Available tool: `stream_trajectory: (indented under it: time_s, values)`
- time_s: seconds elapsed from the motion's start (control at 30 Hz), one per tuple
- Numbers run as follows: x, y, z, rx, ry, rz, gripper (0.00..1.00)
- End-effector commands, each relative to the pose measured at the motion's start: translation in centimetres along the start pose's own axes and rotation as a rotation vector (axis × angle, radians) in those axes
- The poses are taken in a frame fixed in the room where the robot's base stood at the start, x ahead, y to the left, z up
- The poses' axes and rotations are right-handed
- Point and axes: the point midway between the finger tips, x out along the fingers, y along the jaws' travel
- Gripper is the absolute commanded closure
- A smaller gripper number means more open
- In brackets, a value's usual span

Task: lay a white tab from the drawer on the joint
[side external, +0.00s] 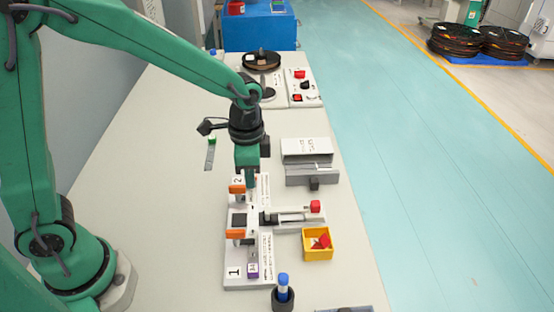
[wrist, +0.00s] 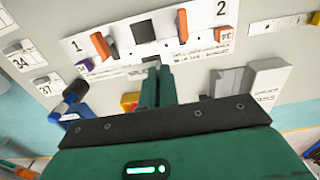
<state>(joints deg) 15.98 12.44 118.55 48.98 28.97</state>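The dark square pad (wrist: 143,32) lies between the orange clamps (wrist: 100,45) and (wrist: 183,20), just beyond the fingertips. The joint itself is too small to make out. A grey unit with a dark-handled front (side external: 312,175), perhaps the drawer, stands right of the board; it also shows in the wrist view (wrist: 265,78). I cannot make out a white tab in it.
A yellow bin (side external: 318,255) with red and white pieces sits right of the board. A slide with a red knob (side external: 315,206) reaches out from the board. The table's left side is largely clear.

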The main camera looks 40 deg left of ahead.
Motion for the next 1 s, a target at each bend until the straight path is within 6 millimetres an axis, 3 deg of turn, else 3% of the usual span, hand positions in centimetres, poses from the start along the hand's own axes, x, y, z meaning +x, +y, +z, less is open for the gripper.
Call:
stream_trajectory:
  time_s: [1.0]
  values:
    - [5.4, 0.0, 0.0, 0.001, -0.001, 0.001, 1.0]
